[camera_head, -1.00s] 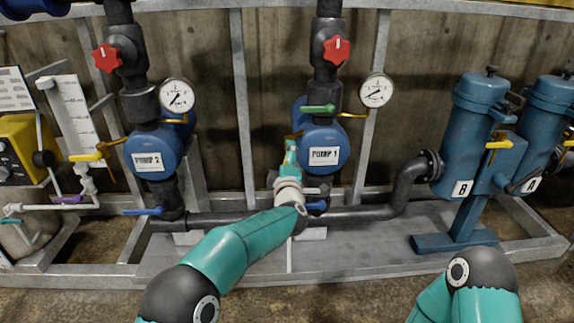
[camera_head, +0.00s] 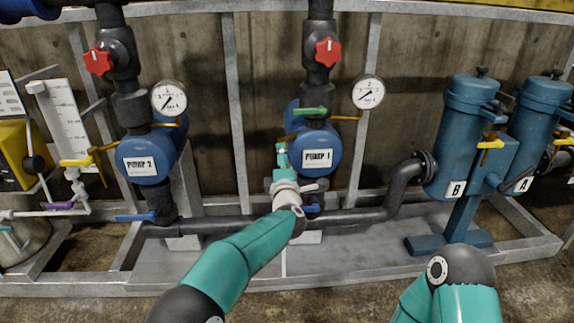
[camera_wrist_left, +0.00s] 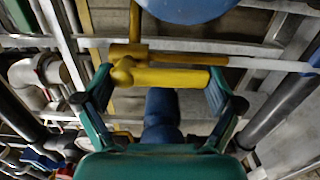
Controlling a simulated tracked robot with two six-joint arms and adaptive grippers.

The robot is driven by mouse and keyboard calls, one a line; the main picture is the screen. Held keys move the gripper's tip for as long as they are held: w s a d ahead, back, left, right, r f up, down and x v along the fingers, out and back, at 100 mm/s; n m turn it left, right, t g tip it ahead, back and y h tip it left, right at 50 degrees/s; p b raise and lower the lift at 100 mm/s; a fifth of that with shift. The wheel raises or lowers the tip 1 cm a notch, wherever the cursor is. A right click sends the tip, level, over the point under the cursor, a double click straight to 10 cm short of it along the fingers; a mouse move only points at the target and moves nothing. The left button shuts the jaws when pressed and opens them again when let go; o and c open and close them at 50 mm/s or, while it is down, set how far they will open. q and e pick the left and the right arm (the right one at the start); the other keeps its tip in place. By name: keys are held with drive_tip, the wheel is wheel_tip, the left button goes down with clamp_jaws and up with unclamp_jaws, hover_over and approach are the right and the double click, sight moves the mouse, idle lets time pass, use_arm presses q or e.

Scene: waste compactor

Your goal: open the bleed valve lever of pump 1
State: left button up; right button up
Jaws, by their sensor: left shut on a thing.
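Pump 1 (camera_head: 322,137) is a blue pump with a white label, in the middle of the head view. My left gripper (camera_head: 282,153) is just left of its front, and partly hides the valve parts behind it. In the left wrist view my left gripper (camera_wrist_left: 160,87) has its fingers at the two ends of a yellow lever (camera_wrist_left: 165,78) and is shut on it. The lever lies crosswise between the fingertips, below the blue pump body. I cannot tell from a label that it is the bleed valve lever. My right gripper is out of view.
A green lever (camera_head: 311,110) and a red knob (camera_head: 328,52) sit above pump 1, with a gauge (camera_head: 368,92) at right. Pump 2 (camera_head: 148,155) stands left. A black pipe (camera_head: 350,217) runs low across the metal frame. Blue filters (camera_head: 467,125) stand right.

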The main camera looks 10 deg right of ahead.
use_arm(q)
drive_tip(key=o, duration=1.3)
drive_tip(key=shift+a+f, duration=0.3)
drive_tip(key=shift+f, duration=0.05)
drive_tip(key=shift+o, duration=0.2)
drive_tip(key=shift+d, duration=0.1)
drive_tip(key=s+a, duration=0.1)
drive_tip(key=s, duration=1.1)
drive_tip(key=shift+r, duration=0.15)
